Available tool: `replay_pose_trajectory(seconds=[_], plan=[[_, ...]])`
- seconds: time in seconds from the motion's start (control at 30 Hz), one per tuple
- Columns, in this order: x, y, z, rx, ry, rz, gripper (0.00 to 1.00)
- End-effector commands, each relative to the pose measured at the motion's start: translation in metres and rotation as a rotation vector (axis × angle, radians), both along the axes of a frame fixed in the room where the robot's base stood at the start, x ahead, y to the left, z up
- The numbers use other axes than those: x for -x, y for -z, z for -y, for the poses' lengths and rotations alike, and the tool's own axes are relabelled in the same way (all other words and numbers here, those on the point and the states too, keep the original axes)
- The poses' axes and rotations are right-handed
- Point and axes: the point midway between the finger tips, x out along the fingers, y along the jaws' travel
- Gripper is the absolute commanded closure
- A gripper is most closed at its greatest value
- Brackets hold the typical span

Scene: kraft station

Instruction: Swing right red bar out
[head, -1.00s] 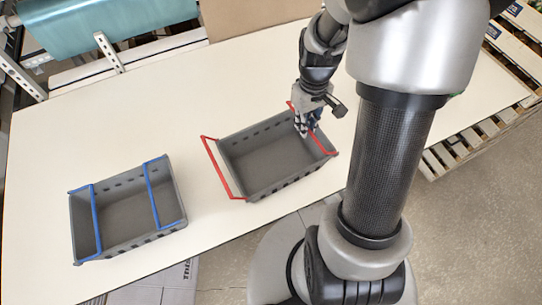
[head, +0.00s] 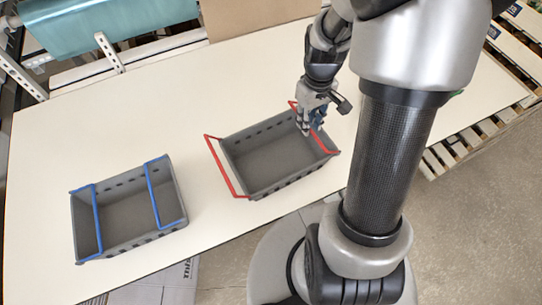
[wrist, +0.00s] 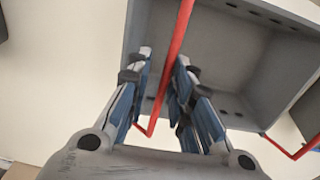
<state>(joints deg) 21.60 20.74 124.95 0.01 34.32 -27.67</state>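The grey crate with red bars (head: 262,190) stands on the table, mid-picture in the head view. Its right red bar (head: 325,146) runs along its right end, close to the rim and partly hidden by my gripper. Its left red bar (head: 222,169) stands out beyond the left end. My gripper (head: 312,128) points down at the right end of the crate. In the wrist view my gripper (wrist: 164,62) has its fingers apart, and a red bar (wrist: 181,35) passes between them or just beyond. Contact cannot be told.
A second grey crate (head: 128,243) with blue bars (head: 153,195) stands on the left of the white table (head: 130,125). The table is clear behind both crates. Slatted pallets (head: 470,141) stand beyond its right edge.

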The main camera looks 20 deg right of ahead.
Motion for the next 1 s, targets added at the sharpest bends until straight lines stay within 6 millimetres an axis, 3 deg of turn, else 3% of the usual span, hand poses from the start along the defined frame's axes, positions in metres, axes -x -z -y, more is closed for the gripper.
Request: replay_pose_trajectory(seconds=[1.0], plan=[[-0.003,-0.01,0.031,0.001,0.001,0.0,0.8]])
